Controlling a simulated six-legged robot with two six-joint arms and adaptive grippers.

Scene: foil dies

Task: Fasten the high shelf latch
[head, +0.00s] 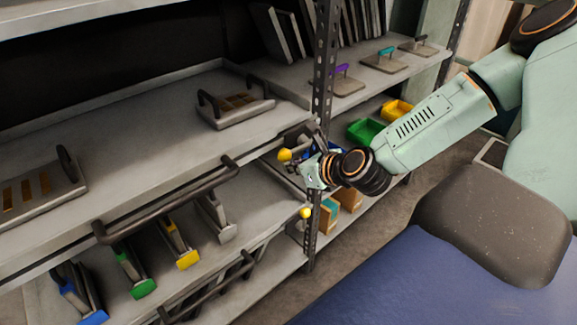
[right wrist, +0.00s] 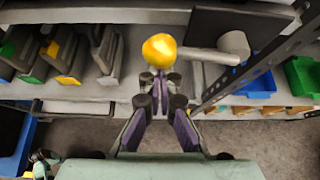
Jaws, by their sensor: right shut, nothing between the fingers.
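The upper latch has a yellow ball knob (head: 284,155) at the shelf rack's post, near the middle of the head view. In the right wrist view the yellow knob (right wrist: 159,50) sits on a grey bar (right wrist: 205,55) that runs right to a rounded pivot. A second, lower yellow knob (head: 305,213) is on the same post. My right gripper (head: 310,172) is beside the upper knob, to its right. In the right wrist view the gripper's fingertips (right wrist: 160,82) are shut and empty, just below the knob in the picture; contact cannot be told. My left gripper is not in view.
The perforated post (head: 323,75) stands close to my right gripper. A dark handle bar (head: 170,202) runs along the shelf front. Dies with colored ends (head: 187,259) stand below. Green (head: 365,131) and yellow (head: 397,109) bins lie right of the post.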

